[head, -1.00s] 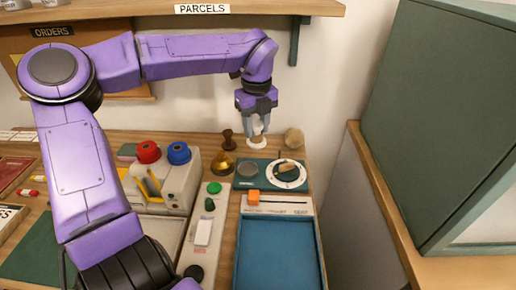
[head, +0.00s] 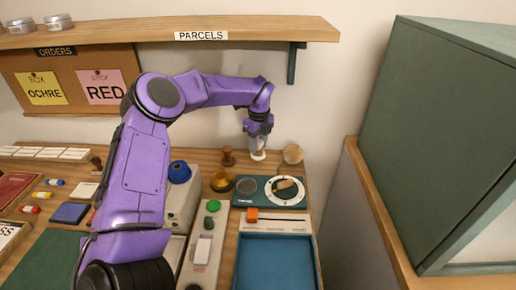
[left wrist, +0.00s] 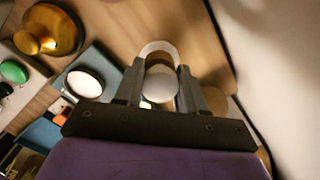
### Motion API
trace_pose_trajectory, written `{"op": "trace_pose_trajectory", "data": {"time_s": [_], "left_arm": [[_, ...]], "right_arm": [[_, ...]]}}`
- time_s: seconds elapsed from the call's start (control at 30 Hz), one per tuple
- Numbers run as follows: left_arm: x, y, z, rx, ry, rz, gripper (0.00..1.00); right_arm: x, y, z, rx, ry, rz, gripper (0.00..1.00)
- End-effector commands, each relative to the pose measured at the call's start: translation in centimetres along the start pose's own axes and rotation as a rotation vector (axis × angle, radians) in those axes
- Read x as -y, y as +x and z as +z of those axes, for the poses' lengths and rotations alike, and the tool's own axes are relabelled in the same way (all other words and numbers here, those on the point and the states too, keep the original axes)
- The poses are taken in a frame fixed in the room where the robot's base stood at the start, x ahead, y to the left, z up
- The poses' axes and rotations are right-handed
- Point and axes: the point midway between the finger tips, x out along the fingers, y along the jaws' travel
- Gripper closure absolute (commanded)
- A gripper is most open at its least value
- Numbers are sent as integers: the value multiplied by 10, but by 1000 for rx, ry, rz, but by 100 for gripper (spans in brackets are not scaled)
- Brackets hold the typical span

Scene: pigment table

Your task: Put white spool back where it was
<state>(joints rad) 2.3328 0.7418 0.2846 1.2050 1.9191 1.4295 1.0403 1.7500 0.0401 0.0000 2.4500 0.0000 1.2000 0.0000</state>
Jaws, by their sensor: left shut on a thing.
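The white spool (head: 258,156) is at the back of the wooden table, between a dark brown stamp and a round tan piece. My left gripper (head: 258,147) points down over it and is shut on it. In the left wrist view, the spool's pale round top (left wrist: 161,84) shows between the two fingers (left wrist: 161,76), with its wider white rim beyond. I cannot tell whether its base touches the table. A blue spool (head: 179,172) sits on a pale box at the left, partly behind my arm. My right gripper is not in view.
The brown stamp (head: 228,157) stands left of the gripper and the tan piece (head: 292,154) right of it. A brass bell-like object (head: 222,181), a dial plate (head: 285,204) and a blue tray (head: 276,235) lie nearer. The parcels shelf (head: 270,29) is above.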

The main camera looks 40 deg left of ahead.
Motion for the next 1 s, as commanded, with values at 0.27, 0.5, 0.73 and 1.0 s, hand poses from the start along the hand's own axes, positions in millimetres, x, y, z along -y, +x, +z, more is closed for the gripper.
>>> {"op": "trace_pose_trajectory", "data": {"time_s": [0.27,0.5,0.73,1.0], "left_arm": [[3,36,2,-1,1,1,95],[3,38,2,-1,0,-1,95],[3,40,2,0,0,-1,35],[3,39,2,0,1,-1,35]], "right_arm": [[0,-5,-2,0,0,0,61],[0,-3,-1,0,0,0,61],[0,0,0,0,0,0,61],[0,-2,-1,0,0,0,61]]}}
